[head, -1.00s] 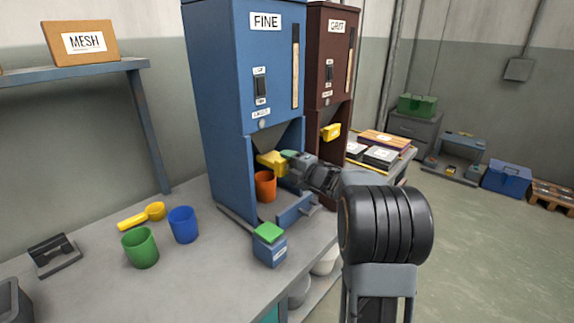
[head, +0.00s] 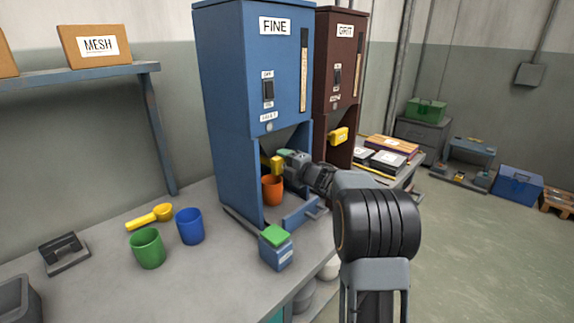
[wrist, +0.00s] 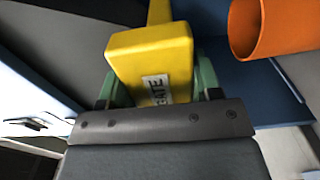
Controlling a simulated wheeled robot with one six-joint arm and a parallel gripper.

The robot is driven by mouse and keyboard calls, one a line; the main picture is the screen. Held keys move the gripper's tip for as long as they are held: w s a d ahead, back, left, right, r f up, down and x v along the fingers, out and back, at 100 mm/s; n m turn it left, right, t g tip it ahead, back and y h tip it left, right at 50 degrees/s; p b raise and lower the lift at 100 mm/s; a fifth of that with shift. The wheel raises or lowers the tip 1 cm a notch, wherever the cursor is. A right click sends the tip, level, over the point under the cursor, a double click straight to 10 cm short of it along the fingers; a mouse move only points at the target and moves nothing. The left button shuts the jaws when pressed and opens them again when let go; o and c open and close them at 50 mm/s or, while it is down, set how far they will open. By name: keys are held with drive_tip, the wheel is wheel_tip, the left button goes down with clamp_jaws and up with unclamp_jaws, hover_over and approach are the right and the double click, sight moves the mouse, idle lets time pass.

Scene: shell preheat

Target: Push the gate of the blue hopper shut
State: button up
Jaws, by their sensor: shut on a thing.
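The blue hopper (head: 226,90), labelled FINE, stands on the bench in the head view. Its yellow gate (head: 276,165) is inside the hopper's open bay, above an orange cup (head: 272,191). My gripper (head: 284,160) reaches into the bay from the right and is at the gate. In the wrist view, the gate's yellow block (wrist: 150,52), with a GATE label, sits between the green fingers of my gripper (wrist: 155,88), which are shut on it. The orange cup (wrist: 275,25) is apart at the upper right. The gate's far end is partly hidden.
A green-topped blue box (head: 277,250) stands before the bay. Green (head: 148,248) and blue (head: 189,226) cups and a yellow scoop (head: 150,217) are on the left. A brown hopper (head: 334,75) with its own yellow gate (head: 339,136) stands behind.

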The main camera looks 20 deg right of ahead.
drive_tip(key=shift+r, duration=0.1)
drive_tip(key=o, duration=1.3)
drive_tip(key=shift+w+a, duration=0.1)
drive_tip(key=shift+w, duration=0.1)
drive_tip(key=v, duration=1.4)
